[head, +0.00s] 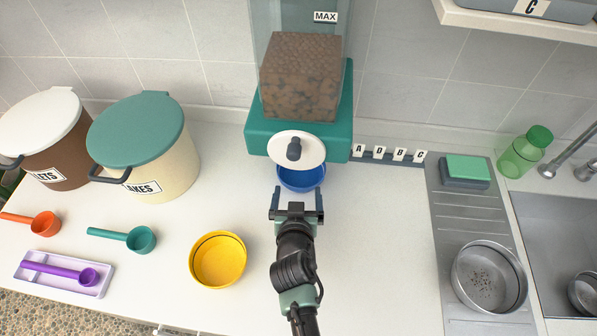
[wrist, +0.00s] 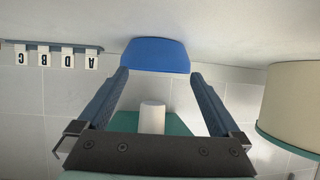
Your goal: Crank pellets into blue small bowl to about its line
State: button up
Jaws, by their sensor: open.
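The blue small bowl (head: 302,179) stands on the counter under the front of the teal pellet dispenser (head: 257,138). It also shows in the wrist view (wrist: 155,55), just beyond my fingertips. The dispenser's clear hopper holds brown pellets (head: 300,78). A white disc with a dark crank knob (head: 294,149) is on the dispenser's front and covers part of the bowl from above. My gripper (head: 298,190) is open and empty, directly in front of the bowl, with its fingers pointing at it. The bowl's inside and its line are mostly hidden.
A yellow bowl (head: 218,262) stands left of my arm. Teal (head: 141,239), orange (head: 45,223) and purple (head: 88,277) scoops and two lidded bins (head: 150,165) are further left. Lettered tags (head: 393,154) stand right of the dispenser. The counter right of my arm is clear up to the drainboard.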

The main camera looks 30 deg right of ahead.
dwell(0.3)
jog(key=p+v, duration=0.2)
jog(key=v, duration=0.8)
